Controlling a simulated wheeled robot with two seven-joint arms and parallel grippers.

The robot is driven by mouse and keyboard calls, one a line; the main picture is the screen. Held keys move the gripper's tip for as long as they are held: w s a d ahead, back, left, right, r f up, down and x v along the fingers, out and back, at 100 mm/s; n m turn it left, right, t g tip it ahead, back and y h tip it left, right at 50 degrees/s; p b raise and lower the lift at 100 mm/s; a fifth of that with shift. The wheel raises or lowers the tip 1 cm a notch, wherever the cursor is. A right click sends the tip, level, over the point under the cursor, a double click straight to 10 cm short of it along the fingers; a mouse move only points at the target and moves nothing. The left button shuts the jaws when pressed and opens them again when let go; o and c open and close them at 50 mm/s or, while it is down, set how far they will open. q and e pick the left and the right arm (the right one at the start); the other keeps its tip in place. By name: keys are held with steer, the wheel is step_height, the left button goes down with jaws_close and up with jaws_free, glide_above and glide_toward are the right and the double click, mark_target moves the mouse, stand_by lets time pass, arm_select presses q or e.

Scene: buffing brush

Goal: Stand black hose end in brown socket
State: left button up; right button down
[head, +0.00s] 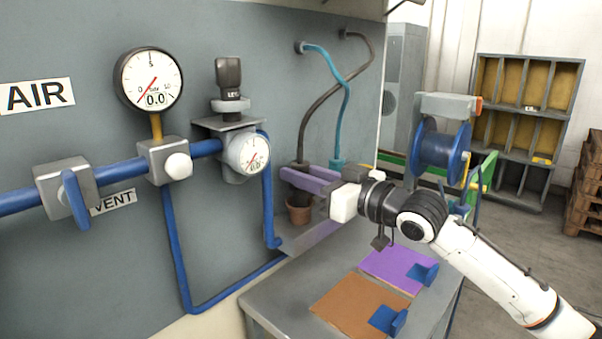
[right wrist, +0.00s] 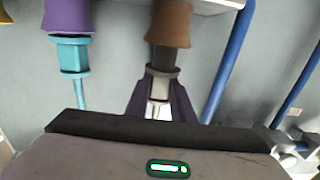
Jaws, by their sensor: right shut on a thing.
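My right gripper (head: 308,180), with purple fingers, is shut on the black hose end (right wrist: 161,76). The dark hose (head: 322,97) runs up from it to a wall fitting. The brown socket (head: 298,214) sits directly below the fingers. In the right wrist view, which looks upside down, the brown socket (right wrist: 168,22) lies in line with the hose end, and the hose end meets its mouth. I cannot tell how deep it is in. A teal hose end (right wrist: 73,52) stands at the purple socket (right wrist: 67,17) beside it. My left gripper is not in view.
A teal hose (head: 346,95) hangs close beside the dark one. Blue pipes with gauges (head: 150,79) run along the wall at left. The grey table (head: 270,295) carries a brown sheet (head: 350,303) and a purple sheet (head: 390,270), each with a blue piece on it.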

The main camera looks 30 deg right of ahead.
stand_by(0.4)
arm_select(q)
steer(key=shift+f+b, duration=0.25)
steer(key=shift+b, duration=0.05)
arm_select(e)
steer(key=shift+f, duration=0.75)
steer(key=c, duration=1.5)
jaws_free()
steer(key=shift+o, duration=0.2)
arm_select(q)
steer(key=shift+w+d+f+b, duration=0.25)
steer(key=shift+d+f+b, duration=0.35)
steer(key=shift+b, duration=0.7)
arm_select(e)
steer(key=v, duration=1)
steer(key=shift+s, duration=0.15)
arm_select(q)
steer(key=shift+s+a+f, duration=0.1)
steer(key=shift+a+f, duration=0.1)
